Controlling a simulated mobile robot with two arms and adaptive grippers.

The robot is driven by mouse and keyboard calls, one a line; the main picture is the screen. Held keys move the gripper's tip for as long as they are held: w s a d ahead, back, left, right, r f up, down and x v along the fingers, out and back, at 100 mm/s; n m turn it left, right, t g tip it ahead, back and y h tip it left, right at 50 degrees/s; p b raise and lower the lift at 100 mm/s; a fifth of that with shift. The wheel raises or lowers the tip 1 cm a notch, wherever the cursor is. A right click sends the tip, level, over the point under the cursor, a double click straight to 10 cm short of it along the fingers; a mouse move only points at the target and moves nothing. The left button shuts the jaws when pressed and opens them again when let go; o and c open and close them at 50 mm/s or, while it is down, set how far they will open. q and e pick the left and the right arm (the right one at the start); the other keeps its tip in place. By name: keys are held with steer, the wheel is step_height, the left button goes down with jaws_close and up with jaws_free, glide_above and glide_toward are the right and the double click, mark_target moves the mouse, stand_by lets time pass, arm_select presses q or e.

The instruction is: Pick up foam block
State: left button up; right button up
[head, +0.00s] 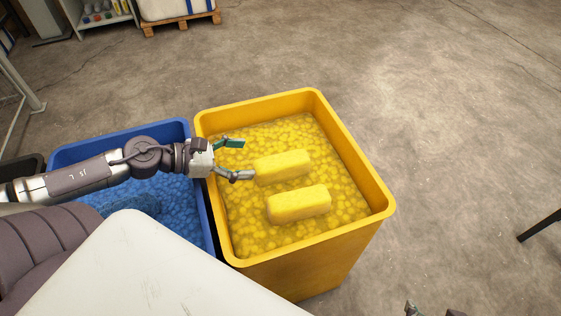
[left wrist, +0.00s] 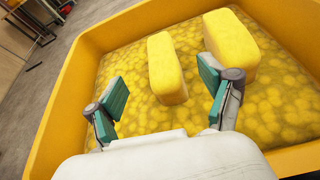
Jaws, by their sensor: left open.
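Two yellow foam blocks lie on yellow foam pieces in the yellow bin (head: 315,258). The farther foam block (head: 283,166) and the nearer foam block (head: 299,204) lie side by side in the head view. My left gripper (head: 241,158) is open and empty over the left part of the bin, a little left of the farther block. In the left wrist view its teal-padded fingers (left wrist: 160,95) are spread. One block (left wrist: 166,68) shows ahead between them, and the other block (left wrist: 231,45) stands beyond the right finger. My right gripper (head: 433,310) only peeks in at the bottom edge.
A blue bin (head: 121,137) with blue pieces stands left of the yellow bin, under my left arm. A white surface (head: 140,270) fills the near front. A pallet (head: 181,22) and shelf (head: 103,20) stand at the back. The floor to the right is mostly clear.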

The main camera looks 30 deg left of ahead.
mark_target(289, 165)
arm_select(q)
steer(key=b+x, duration=0.2)
steer(key=x, duration=0.2)
steer(key=shift+w+d+f+b, duration=0.15)
steer(key=shift+f+b, duration=0.1)
steer(key=shift+b, duration=0.15)
steer(key=shift+w+d+r, duration=0.1)
steer(key=shift+w+d, duration=0.05)
steer(key=shift+w, duration=0.1)
steer(key=shift+p+x, duration=0.35)
steer(key=shift+x, duration=0.85)
arm_select(e)
steer(key=w+a+r+t+y, duration=0.2)
steer(key=w+a+r+t, duration=0.1)
steer(key=w+r+t, duration=0.3)
steer(key=shift+w+a+r, duration=0.15)
steer(key=shift+w+r, duration=0.65)
steer(key=shift+w, duration=0.3)
arm_select(q)
steer(key=p+x, duration=0.2)
steer(key=x, duration=0.3)
steer(key=c, duration=1.3)
arm_select(e)
steer(key=s+d+f+g+h, duration=0.1)
steer(key=s+d+f+g, duration=0.1)
steer(key=s+f+g, duration=0.3)
steer(key=shift+s+d+f+h, duration=0.4)
steer(key=shift+s+f, duration=0.35)
steer(key=shift+f, duration=0.1)
steer(key=shift+s, duration=0.1)
